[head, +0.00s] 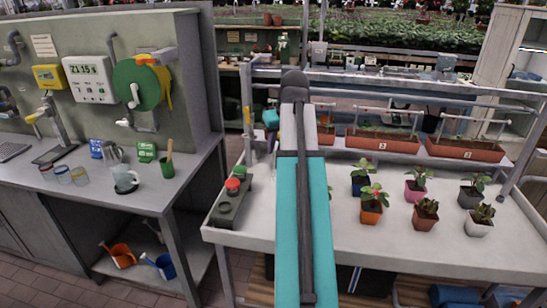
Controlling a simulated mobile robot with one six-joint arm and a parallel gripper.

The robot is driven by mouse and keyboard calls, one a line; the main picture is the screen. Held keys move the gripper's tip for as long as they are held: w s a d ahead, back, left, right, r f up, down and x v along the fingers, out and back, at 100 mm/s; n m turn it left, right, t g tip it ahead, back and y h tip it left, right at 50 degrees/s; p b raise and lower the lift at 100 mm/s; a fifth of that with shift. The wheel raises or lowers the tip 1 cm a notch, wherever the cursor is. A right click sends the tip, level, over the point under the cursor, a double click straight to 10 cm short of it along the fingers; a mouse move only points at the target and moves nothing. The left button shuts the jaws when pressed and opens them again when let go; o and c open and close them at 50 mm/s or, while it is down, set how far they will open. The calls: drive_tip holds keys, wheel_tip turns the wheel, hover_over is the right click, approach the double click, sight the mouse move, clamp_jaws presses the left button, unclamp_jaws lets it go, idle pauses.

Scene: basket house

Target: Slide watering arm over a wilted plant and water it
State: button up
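Brown planter troughs stand along the back of the white table. One is marked 2 (381,142) and another is marked 3 (466,150); both hold little visible green. White bars stand above them, and a grey pipe rail (440,101) runs across behind. I cannot tell which part is the watering arm or which plant is wilted. My own teal and dark arm crosses the middle of the view and hides part of the table and troughs. My gripper cannot be made out.
Several small potted plants, including one in an orange pot (371,213), stand on the table's right half. A grey box with red and green buttons (230,201) is at its left edge. A workbench (75,196) with a green hose reel (137,85) is at left.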

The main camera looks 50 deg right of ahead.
sight(275, 155)
drive_tip(key=shift+p+x, duration=0.65)
drive_tip(key=shift+x, duration=2.75)
drive_tip(key=shift+c, duration=0.4)
clamp_jaws()
drive_tip(key=shift+a, duration=0.1)
